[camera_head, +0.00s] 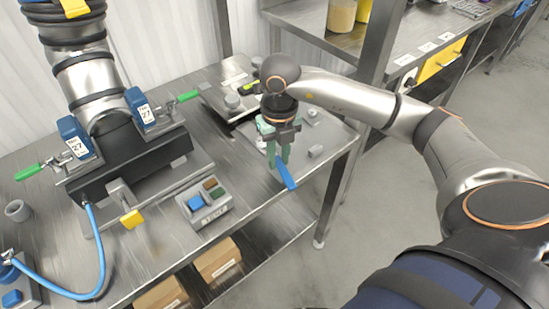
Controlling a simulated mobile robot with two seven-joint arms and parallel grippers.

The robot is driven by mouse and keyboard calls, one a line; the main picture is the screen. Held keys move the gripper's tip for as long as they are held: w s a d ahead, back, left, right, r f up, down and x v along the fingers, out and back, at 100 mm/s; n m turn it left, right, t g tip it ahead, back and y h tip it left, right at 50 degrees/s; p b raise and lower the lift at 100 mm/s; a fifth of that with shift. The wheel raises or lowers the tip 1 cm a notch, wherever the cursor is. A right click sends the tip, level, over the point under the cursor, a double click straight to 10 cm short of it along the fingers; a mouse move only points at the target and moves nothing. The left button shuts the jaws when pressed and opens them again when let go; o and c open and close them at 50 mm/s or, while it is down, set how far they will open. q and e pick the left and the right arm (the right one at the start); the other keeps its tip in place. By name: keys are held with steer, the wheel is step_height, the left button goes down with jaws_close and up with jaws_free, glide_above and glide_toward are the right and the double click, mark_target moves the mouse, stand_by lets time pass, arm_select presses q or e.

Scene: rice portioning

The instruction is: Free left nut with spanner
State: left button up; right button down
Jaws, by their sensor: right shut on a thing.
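My right gripper (274,158) points down over the right end of the metal bench. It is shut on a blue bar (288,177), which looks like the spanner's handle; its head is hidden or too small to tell. The black clamping fixture (135,167) stands on the bench to the left, around the foot of a ribbed steel pipe (90,80). It carries a left blue block marked 27 (74,138) and a right one (140,108), each beside a green-handled rod. I cannot make out the left nut itself. My left gripper is not in view.
A grey button box (204,203) stands at the bench's front edge, right of a yellow-tipped lever (132,218). A blue hose (101,250) curves across the left. A grey ring (18,210) lies far left. Small grey parts lie around the right gripper. Cardboard boxes (217,259) sit below.

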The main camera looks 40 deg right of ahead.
stand_by(0.3)
steer(key=shift+s+d+n+b, duration=0.1)
steer(key=shift+d+n+b, duration=0.4)
steer(key=shift+d+n, duration=0.4)
